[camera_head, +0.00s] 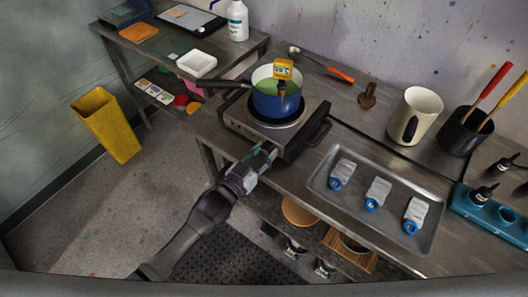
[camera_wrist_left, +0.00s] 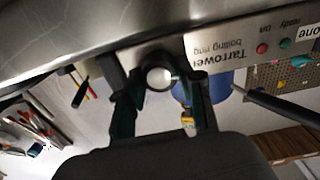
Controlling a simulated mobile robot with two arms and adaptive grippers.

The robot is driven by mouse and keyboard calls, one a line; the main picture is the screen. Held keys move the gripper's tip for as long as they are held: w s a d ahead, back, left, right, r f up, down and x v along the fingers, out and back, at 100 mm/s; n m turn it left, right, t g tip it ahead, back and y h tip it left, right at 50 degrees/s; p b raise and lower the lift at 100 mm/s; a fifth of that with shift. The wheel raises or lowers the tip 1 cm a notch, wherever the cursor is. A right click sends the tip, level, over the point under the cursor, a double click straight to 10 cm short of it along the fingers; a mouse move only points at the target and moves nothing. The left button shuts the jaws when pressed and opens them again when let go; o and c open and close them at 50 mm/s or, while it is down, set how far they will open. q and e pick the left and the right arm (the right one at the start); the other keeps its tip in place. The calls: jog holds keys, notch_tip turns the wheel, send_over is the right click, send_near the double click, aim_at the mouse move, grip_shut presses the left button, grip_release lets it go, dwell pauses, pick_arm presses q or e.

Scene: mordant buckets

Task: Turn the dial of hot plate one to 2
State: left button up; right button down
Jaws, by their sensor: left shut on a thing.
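Hot plate one (camera_head: 242,123) stands on the steel bench. A blue pot (camera_head: 270,104) with green liquid and a yellow thermometer (camera_head: 283,70) sits on its ring. My left gripper (camera_head: 263,156) is at the plate's front face. In the left wrist view, the picture is upside down, and my fingers (camera_wrist_left: 162,98) are shut around the dark dial (camera_wrist_left: 159,60), one on each side. A pale round spot (camera_wrist_left: 159,78) shows at the dial's centre. The front label (camera_wrist_left: 225,52) reads "Tarrower boiling ring". The dial's numbers and pointer cannot be read. My right gripper is not in view.
A grey tray (camera_head: 394,235) with several white, blue-capped packets lies right of the hot plate. A cream jug (camera_head: 415,112) and a black pot of handles (camera_head: 460,137) stand behind. An orange-handled spoon (camera_head: 340,75) lies at the back.

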pick_arm(q)
jog(key=m+b, duration=0.1)
jog(key=m, duration=0.5)
jog(key=shift+f, duration=0.1)
jog(key=m+b, duration=0.1)
jog(key=m, duration=0.4)
jog(key=shift+s+d, duration=0.1)
jog(key=shift+m, duration=0.5)
jog(key=o, duration=1.1)
jog(key=shift+o, duration=0.2)
